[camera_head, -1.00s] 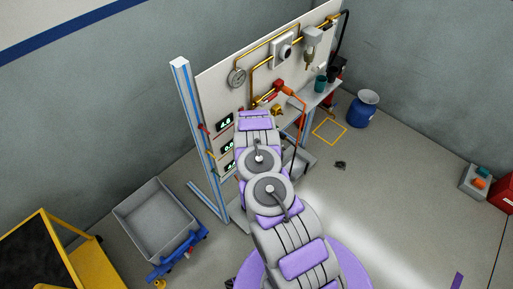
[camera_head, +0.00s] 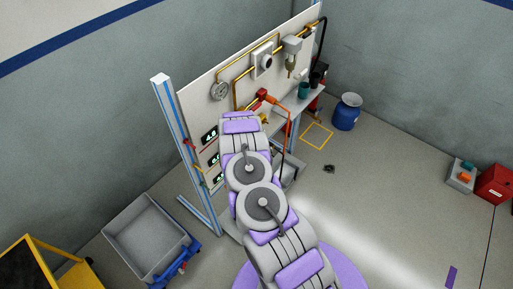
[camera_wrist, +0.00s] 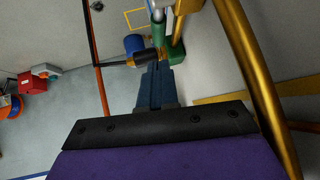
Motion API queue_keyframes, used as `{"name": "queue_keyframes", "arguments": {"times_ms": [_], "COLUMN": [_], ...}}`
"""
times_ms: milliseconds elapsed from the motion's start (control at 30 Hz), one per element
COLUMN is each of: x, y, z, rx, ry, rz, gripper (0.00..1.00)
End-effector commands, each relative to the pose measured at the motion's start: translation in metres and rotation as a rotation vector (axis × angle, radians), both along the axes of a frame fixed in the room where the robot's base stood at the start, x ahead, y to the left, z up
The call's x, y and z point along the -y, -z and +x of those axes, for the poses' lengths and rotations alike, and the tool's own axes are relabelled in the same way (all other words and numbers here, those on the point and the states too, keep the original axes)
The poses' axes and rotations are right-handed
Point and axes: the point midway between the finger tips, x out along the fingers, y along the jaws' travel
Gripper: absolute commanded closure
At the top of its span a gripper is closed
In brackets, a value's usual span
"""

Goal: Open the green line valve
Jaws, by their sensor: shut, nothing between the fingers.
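In the wrist view, my gripper (camera_wrist: 157,68) is shut and empty, its blue-grey fingers pressed together and pointing at a green fitting (camera_wrist: 175,50) that looks like part of the green line valve. A short orange-brown piece with a dark bar (camera_wrist: 118,63) lies across the line just left of the fingertips. Whether the fingertips touch these parts or stop short, I cannot tell. In the head view my arm covers the gripper and the green valve, in front of the upright panel (camera_head: 200,85).
A thick brass pipe (camera_wrist: 240,60) runs close on the right in the wrist view, with an orange hose (camera_wrist: 102,90) on the left. The head view shows a gauge (camera_head: 219,91), digital displays (camera_head: 210,134), a grey bin (camera_head: 140,235) and a blue drum (camera_head: 347,112). Floor to the right is mostly clear.

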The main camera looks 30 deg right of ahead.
Motion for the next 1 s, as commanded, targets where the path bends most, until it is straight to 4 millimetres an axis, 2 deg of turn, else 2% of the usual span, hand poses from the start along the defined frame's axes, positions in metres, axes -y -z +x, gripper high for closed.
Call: {"name": "queue_keyframes", "arguments": {"times_ms": [600, 800, 1000], "x": [-0.058, -0.069, -0.073], "y": [-0.073, -0.087, -0.091], "z": [-0.040, -0.049, -0.052], "rx": [0.005, 0.004, 0.005], "ry": [-0.001, 0.000, 0.001], "rz": [0.000, 0.000, -0.003], "gripper": [1.00, 1.00, 1.00]}}
